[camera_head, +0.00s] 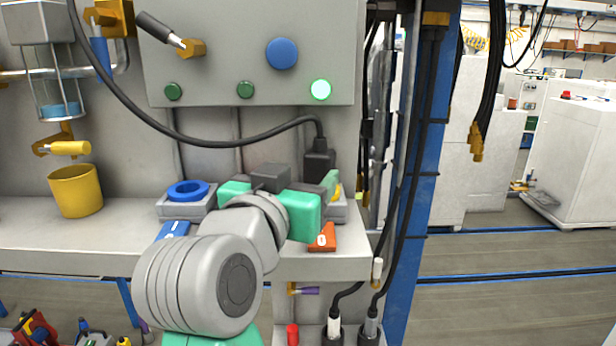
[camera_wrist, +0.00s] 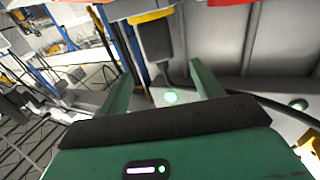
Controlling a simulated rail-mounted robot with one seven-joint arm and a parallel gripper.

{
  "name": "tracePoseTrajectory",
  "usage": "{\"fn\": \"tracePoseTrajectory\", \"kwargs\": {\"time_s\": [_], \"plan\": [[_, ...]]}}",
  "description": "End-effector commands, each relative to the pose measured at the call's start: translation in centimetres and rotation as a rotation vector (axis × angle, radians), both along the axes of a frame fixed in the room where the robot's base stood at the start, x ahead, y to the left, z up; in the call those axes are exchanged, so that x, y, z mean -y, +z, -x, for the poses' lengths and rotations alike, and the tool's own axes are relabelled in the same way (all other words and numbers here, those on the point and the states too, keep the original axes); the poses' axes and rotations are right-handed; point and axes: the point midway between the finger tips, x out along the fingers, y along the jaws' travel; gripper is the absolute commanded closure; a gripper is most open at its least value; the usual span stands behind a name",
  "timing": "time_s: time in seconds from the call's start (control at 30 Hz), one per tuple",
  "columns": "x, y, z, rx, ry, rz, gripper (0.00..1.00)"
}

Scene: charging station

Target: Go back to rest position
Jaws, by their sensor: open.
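My gripper (camera_wrist: 163,78) is open, its two green fingers apart with nothing held between them. In the head view my arm reaches over the workbench (camera_head: 60,235), and my gripper (camera_head: 328,188) is at the bench's right end. A black charging plug (camera_head: 318,160) with a cable stands upright just behind it. The plug also shows in the wrist view (camera_wrist: 155,40), beyond the fingertips and apart from them. A yellow-ringed grey socket block under the plug is mostly hidden by my gripper.
A grey panel (camera_head: 220,70) has a blue button (camera_head: 282,53) and a lit green lamp (camera_head: 320,89). A blue-ringed socket block (camera_head: 187,200) and a yellow cup (camera_head: 75,190) stand on the bench. A blue post (camera_head: 412,180) with hanging cables is close on the right. Open floor lies beyond it.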

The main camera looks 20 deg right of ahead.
Motion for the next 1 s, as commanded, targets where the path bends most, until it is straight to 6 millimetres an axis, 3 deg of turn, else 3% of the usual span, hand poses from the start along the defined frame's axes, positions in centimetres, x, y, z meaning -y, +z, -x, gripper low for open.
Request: {"fn": "tracePoseTrajectory", "kwargs": {"time_s": [0.67,0.73,0.87,1.0], "plan": [[-0.1,0.0,0.2,0.000,0.000,0.000,0.34],[-1.3,0.0,0.7,0.029,0.060,0.011,0.34],[-6.5,0.9,4.6,0.185,0.305,0.067,0.34],[-11.8,3.0,12.1,0.402,0.543,0.140,0.34]]}}
